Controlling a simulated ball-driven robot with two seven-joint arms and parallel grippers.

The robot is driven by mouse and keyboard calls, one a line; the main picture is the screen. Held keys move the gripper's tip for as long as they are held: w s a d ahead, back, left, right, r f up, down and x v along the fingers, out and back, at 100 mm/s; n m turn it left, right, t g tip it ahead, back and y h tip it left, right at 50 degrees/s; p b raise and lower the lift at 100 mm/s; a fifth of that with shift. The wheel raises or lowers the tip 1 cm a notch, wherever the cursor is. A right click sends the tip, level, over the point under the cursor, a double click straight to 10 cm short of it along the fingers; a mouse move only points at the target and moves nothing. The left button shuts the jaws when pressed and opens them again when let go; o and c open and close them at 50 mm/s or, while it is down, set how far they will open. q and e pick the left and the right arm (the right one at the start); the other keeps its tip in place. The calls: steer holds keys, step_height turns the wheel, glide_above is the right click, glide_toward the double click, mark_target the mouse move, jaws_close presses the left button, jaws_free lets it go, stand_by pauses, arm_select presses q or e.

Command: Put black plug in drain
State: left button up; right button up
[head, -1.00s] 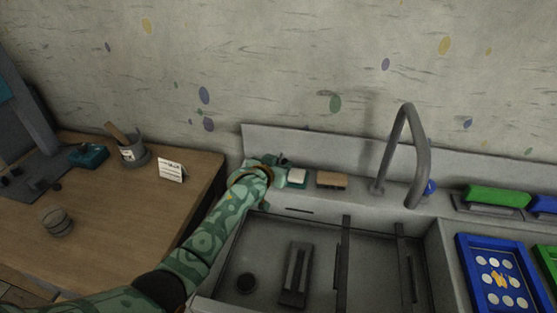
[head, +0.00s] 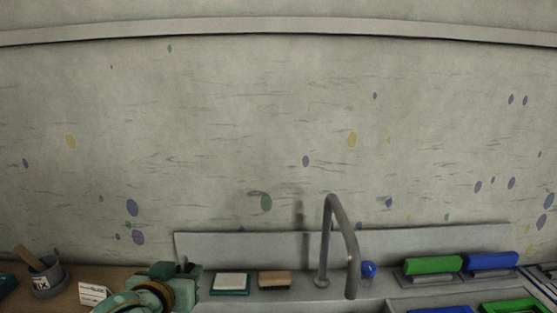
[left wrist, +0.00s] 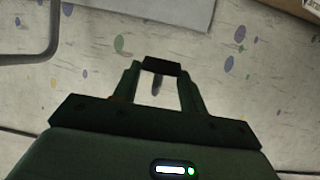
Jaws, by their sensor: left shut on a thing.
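My left gripper (head: 186,268) is at the lower left of the head view, just left of a white sponge on a green base. In the left wrist view the gripper (left wrist: 161,70) points at the wall, its two fingers shut on a small black piece, the black plug (left wrist: 161,66). In the head view the plug is too small and dark to make out clearly. The drain is out of view, as the sink basin lies below the picture's edge. My right gripper is not in view.
A grey faucet (head: 328,240) rises right of the white sponge (head: 230,281) and a tan sponge (head: 274,279). Green (head: 433,265) and blue (head: 490,261) blocks sit at the right. A cup (head: 46,279) and a white card (head: 94,293) stand at the left.

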arm_select(q)
steer(key=s+a+f+b, duration=0.1)
steer(key=s+f, duration=0.2)
steer(key=s, duration=0.4)
steer(key=shift+s+a+f, duration=0.2)
steer(key=shift+s+a, duration=0.1)
steer(key=shift+s, duration=0.05)
